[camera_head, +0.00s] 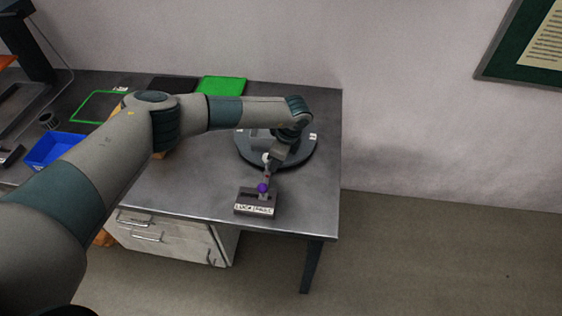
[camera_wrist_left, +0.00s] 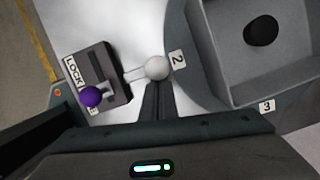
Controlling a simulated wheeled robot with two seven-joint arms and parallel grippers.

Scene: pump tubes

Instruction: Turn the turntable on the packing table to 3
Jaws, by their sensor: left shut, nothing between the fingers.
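The dark round turntable (camera_head: 305,153) sits near the right end of the packing table (camera_head: 200,190). Its rim in the left wrist view (camera_wrist_left: 192,82) carries a label "2" (camera_wrist_left: 177,59) beside a white ball (camera_wrist_left: 155,68) and a label "3" (camera_wrist_left: 267,106) farther right. A grey lock box (camera_head: 256,203) stands in front, with a purple knob (camera_head: 262,188) and a partly hidden "LOCK" label (camera_wrist_left: 74,73). A pale rod joins the white ball's side to the box. My left gripper (camera_wrist_left: 157,104) is shut and empty, its tips close to the white ball; contact is unclear.
A grey bin (camera_wrist_left: 222,75) with a black round object (camera_wrist_left: 261,29) stands on the turntable. A blue tray (camera_head: 55,150), a green panel (camera_head: 222,85) and a green-framed mat (camera_head: 99,106) lie to the left.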

